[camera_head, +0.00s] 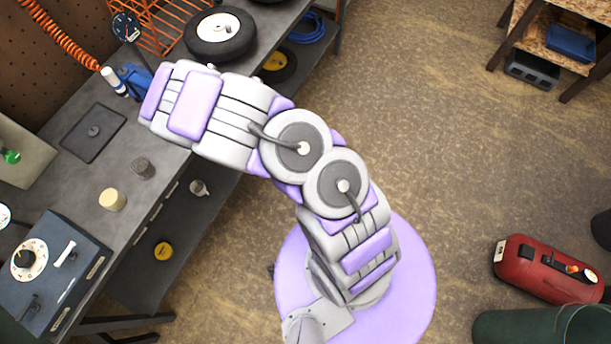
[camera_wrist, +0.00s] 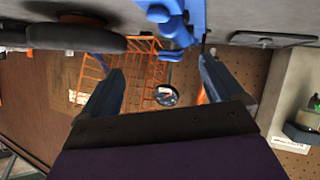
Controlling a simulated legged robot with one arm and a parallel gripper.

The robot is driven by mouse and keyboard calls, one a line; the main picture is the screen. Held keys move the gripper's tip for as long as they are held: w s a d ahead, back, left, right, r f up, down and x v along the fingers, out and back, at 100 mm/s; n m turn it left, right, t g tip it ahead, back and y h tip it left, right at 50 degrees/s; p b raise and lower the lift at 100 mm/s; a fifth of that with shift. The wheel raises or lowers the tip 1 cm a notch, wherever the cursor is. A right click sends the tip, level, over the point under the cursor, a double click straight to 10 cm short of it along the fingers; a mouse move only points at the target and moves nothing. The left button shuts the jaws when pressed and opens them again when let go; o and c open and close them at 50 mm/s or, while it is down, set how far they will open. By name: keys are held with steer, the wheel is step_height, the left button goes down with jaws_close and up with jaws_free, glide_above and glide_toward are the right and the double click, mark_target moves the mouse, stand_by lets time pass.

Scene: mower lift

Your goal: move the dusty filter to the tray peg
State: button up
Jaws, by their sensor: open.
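A dark flat tray (camera_head: 88,148) with a short peg (camera_head: 94,131) in its middle lies on the grey bench in the head view. The peg has nothing on it. A dark grey cylinder (camera_head: 143,168), which looks like the dusty filter, stands on the bench right of the tray, near the front edge. A cream cylinder (camera_head: 112,200) stands closer to the camera. My gripper (camera_wrist: 160,68) is open and empty in the wrist view, with its fingers apart. The tray shows at upper right there (camera_wrist: 272,40); neither cylinder shows. My arm hides the gripper in the head view.
A tyre (camera_head: 220,36) and an orange wire basket (camera_head: 150,22) are at the bench's far end. A blue box with a dial (camera_head: 55,270) sits at the near end.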

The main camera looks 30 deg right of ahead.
steer(key=s+d+r+m+g+h, duration=0.5)
steer(key=s+d+r+g, duration=0.1)
steer(key=s+d+r, duration=0.7)
steer(key=s+r+m+g+y, duration=0.1)
steer(key=s+r+g, duration=0.2)
steer(key=s, duration=1)
step_height(320, 180, up, 4)
steer(key=shift+s+f+g, duration=0.15)
steer(key=shift+f+g, duration=0.05)
steer(key=shift+g, duration=0.1)
steer(key=s+a+r+g, duration=0.1)
steer(key=s+r, duration=0.1)
steer(key=s, duration=0.5)
steer(key=s+a+r+g+y, duration=0.1)
steer(key=s+r+g, duration=0.1)
steer(key=s, duration=0.5)
steer(key=s+a+r+g+y, duration=0.1)
steer(key=s, duration=0.6)
steer(key=shift+s+a+r+n+g, duration=0.2)
steer(key=shift+s+r+n+g, duration=0.1)
steer(key=shift+r+n, duration=0.1)
